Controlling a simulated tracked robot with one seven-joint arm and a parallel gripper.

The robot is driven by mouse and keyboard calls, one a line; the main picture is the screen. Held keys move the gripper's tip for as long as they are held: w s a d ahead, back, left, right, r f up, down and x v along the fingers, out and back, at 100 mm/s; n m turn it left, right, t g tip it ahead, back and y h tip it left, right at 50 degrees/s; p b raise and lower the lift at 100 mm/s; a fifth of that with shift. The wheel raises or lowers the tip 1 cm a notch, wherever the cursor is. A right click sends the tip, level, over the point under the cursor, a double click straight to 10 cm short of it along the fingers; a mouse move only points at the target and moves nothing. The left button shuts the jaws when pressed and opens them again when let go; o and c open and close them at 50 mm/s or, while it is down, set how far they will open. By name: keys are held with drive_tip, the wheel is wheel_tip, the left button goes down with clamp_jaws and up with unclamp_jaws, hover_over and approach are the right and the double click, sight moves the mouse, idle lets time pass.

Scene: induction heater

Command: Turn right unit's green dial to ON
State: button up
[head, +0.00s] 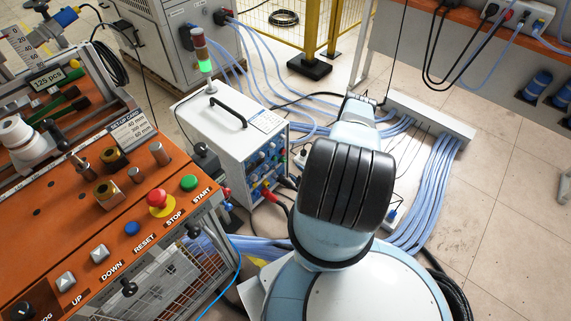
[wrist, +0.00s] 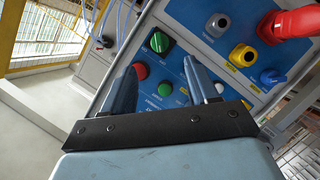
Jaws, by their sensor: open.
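A green dial (wrist: 160,41) sits on the blue front panel (wrist: 188,42) of a unit in the wrist view. The dial's grip runs at a slant; its ON and OFF marks are not readable. My gripper (wrist: 160,68) is open and empty. Its two fingers point at the panel, and the dial shows just beyond and between their tips, with no clear contact. A white unit (head: 231,124) with a blue control panel (head: 268,165) stands at the centre of the head view. In the head view my arm hides the gripper's fingers.
Below the dial are a red button (wrist: 140,71) and a green button (wrist: 165,88). Large red, yellow and blue connectors (wrist: 243,56) fill the panel's right side. An orange console (head: 110,220) stands at left, and blue hoses (head: 430,190) run along the floor.

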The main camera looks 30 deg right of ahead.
sight(285, 162)
drive_tip(key=x, duration=1)
drive_tip(key=shift+w, duration=0.15)
drive_tip(key=shift+c, duration=0.3)
drive_tip(key=c, duration=0.9)
